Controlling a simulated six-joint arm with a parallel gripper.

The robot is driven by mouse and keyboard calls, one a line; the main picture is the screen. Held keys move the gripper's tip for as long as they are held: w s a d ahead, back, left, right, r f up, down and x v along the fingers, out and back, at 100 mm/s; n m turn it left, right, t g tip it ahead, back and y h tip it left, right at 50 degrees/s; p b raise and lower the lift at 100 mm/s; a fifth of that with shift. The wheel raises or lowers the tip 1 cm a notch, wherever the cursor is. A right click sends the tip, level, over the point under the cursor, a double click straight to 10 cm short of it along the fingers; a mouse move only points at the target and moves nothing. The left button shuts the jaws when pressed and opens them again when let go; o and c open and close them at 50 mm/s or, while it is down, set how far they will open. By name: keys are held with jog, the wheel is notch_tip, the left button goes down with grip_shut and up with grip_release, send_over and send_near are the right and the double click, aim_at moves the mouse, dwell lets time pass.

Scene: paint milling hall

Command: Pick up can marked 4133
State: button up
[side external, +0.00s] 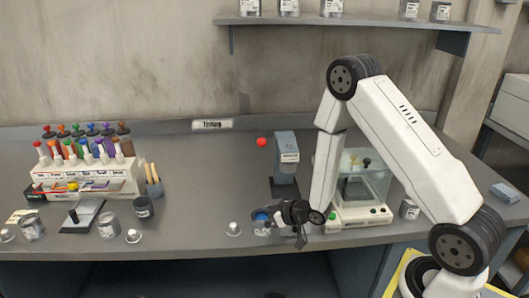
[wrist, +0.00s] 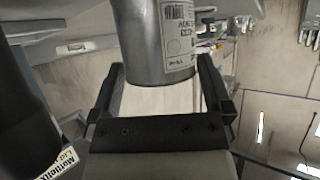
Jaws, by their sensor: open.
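A metal can (wrist: 150,45) with a white printed label fills the upper middle of the wrist view. Its lower part reaches the space between the fingertips; I cannot read 4133 on its label. My gripper (wrist: 160,68) is open, with one finger on either side of the can's near end, and I cannot tell whether they touch it. In the side view my gripper (side external: 278,215) is low over the bench's front part, beside a small can with a blue top (side external: 261,226). The gripper partly hides that can, and its marking is too small to read.
Other cans stand at the left (side external: 32,228), (side external: 108,225), and right (side external: 409,209). A grey stand (side external: 284,160) and a glass-walled balance (side external: 362,215) are close behind my gripper. A rack of colored bottles (side external: 85,175) stands left.

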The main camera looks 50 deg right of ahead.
jog(key=shift+w+a+f, duration=0.15)
jog(key=shift+w+f, duration=0.15)
jog(key=shift+w, duration=0.15)
jog(key=c, duration=1.1)
jog(key=shift+c, duration=0.2)
jog(key=shift+r, duration=0.15)
notch_tip(320, 180, up, 10)
dwell(0.3)
dwell(0.4)
